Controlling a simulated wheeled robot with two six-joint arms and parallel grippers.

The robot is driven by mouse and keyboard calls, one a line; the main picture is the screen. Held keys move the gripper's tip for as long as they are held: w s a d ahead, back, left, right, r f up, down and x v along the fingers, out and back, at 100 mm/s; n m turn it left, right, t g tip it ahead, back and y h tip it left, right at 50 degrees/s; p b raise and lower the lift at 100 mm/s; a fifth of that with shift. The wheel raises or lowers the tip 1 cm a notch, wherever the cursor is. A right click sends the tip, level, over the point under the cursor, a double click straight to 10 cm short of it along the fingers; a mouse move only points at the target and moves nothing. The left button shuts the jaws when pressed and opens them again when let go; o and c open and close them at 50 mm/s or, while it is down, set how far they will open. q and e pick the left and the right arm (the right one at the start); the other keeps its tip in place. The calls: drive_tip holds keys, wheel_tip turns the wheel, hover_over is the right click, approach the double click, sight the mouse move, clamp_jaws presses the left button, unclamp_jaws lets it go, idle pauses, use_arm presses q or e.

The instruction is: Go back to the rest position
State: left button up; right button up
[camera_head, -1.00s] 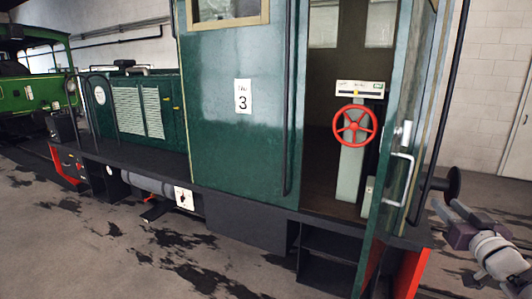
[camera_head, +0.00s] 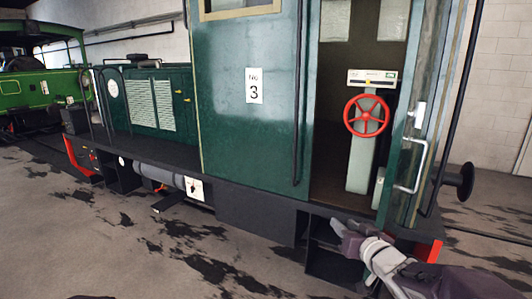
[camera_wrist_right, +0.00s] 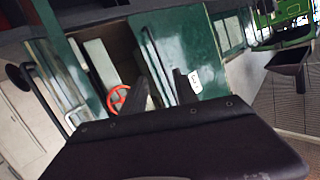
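My right gripper (camera_head: 343,232) shows low in the right half of the head view, in front of the tram's lower steps, with its arm coming in from the bottom right. In the right wrist view its two dark fingers (camera_wrist_right: 160,78) stand apart with nothing between them, so it is open and empty. Whether it touches the tram cannot be told from the head view. My left gripper is not in view.
The green tram (camera_head: 248,130) fills the middle, its cab door (camera_head: 410,150) open. A red handwheel (camera_head: 366,116) stands inside; it also shows in the wrist view (camera_wrist_right: 117,97). A black buffer (camera_head: 465,182) juts out at right. Stained floor (camera_head: 60,240) is clear at front left.

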drive_tip(key=s+a+f+g+h, duration=0.1)
drive_tip(key=s+a+f+g, duration=0.2)
drive_tip(key=f, duration=0.4)
drive_tip(key=s+a+f+g+h, duration=0.15)
drive_tip(key=s+f, duration=0.25)
drive_tip(key=f, duration=0.4)
drive_tip(key=s+f+g, duration=0.4)
drive_tip(key=s+f, duration=0.1)
drive_tip(key=s, duration=0.4)
drive_tip(key=s+f+g, duration=0.5)
drive_tip(key=s, duration=0.4)
drive_tip(key=shift+s+d+b, duration=0.35)
drive_tip(key=shift+s, duration=0.05)
drive_tip(key=shift+g+y, duration=0.25)
